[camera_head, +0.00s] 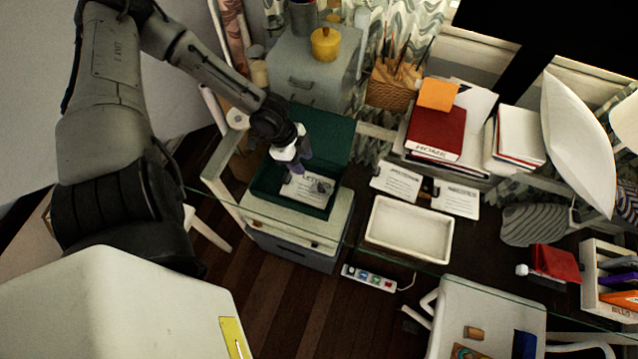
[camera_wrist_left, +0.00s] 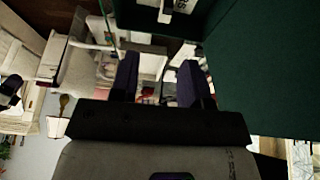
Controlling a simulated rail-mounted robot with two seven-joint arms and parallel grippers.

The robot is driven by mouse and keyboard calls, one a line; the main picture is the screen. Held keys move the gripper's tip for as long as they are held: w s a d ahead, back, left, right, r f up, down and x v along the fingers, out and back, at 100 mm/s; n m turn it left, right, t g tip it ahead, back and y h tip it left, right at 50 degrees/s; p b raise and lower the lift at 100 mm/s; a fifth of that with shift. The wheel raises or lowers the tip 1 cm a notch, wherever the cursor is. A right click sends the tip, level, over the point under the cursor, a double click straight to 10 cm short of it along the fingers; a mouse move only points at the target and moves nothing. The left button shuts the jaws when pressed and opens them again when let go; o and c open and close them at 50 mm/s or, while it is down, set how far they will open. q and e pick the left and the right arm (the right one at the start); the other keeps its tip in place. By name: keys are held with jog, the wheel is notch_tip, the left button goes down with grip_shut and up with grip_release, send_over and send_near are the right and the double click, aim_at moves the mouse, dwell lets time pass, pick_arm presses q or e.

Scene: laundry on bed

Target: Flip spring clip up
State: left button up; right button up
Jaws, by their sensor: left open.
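A dark green open box file (camera_head: 263,184) lies on a low cabinet at the left, its lid (camera_head: 328,132) raised at the back. A white printed sheet (camera_head: 300,193) lies inside. A small grey shape (camera_head: 322,187) on the sheet may be the spring clip; it is too small to be sure. My left gripper (camera_head: 299,171) hangs over the box, pointing down, with dark purplish fingers. In the left wrist view the left gripper (camera_wrist_left: 158,78) is open and empty. The green box file (camera_wrist_left: 270,70) fills the upper right there. My right gripper is not in view.
A white tray (camera_head: 408,230) and paper cards (camera_head: 397,182) lie on the glass desk to the right. Books (camera_head: 437,133) and a wicker basket (camera_head: 392,88) stand behind. A grey cabinet (camera_head: 305,70) with a yellow pot (camera_head: 325,45) stands behind the box.

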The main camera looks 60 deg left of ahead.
aim_at(320, 185)
pick_arm(q)
jog(key=x, duration=0.4)
jog(key=b+x, duration=0.1)
jog(key=x, duration=0.3)
jog(key=a+x, duration=0.1)
jog(key=x, duration=0.3)
jog(key=shift+w+f+b, duration=0.1)
jog(key=shift+w+b, duration=0.1)
jog(key=shift+b, duration=0.1)
jog(key=shift+w+d+f, duration=0.15)
jog(key=shift+f, duration=0.45)
grip_shut()
